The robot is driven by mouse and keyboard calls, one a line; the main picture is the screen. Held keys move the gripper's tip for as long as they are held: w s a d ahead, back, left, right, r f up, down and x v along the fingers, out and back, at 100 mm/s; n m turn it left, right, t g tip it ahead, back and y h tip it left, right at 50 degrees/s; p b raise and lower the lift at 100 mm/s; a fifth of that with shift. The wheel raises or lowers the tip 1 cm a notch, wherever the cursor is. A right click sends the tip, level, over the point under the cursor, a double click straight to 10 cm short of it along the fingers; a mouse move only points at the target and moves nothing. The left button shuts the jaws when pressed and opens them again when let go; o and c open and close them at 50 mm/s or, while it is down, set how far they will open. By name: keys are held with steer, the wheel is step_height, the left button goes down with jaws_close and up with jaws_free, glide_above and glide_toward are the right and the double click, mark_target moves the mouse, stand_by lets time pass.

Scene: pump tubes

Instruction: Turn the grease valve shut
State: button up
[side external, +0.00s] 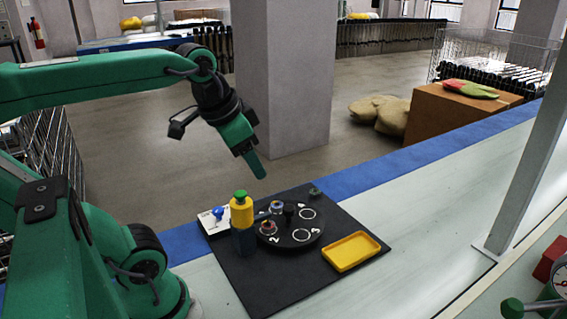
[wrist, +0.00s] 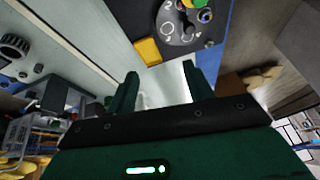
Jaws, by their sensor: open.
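I cannot tell for certain which part is the grease valve. A yellow and dark upright body with a green cap (side external: 241,210) stands on the black mat (side external: 270,285) in the side view. A black round disc (side external: 290,238) with numbered rings and small fittings is just right of it. A green knob (side external: 512,307) shows at the lower right edge, beside a round gauge (side external: 560,284). My gripper (side external: 257,168) is above and behind the disc, clear of everything. In the wrist view my gripper (wrist: 160,72) has its two green fingers apart with nothing between them.
A yellow tray (side external: 352,251) lies on the mat right of the disc. A blue knob (side external: 217,212) is on a white plate at the mat's left. A grey post (side external: 524,150) rises from the bench at right. The pale bench (side external: 425,220) between mat and post is clear.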

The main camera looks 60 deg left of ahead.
steer(key=w+a+m+g, duration=0.2)
steer(key=a+m+g, duration=0.15)
steer(key=a, duration=0.65)
steer(key=m+g, duration=0.1)
steer(key=m, duration=0.3)
glide_above(218, 209)
steer(key=shift+h, duration=0.3)
step_height(218, 209, down, 17)
steer(key=shift+f, duration=0.15)
steer(key=shift+f, duration=3.85)
steer(key=c, duration=1)
steer(key=shift+o, duration=0.2)
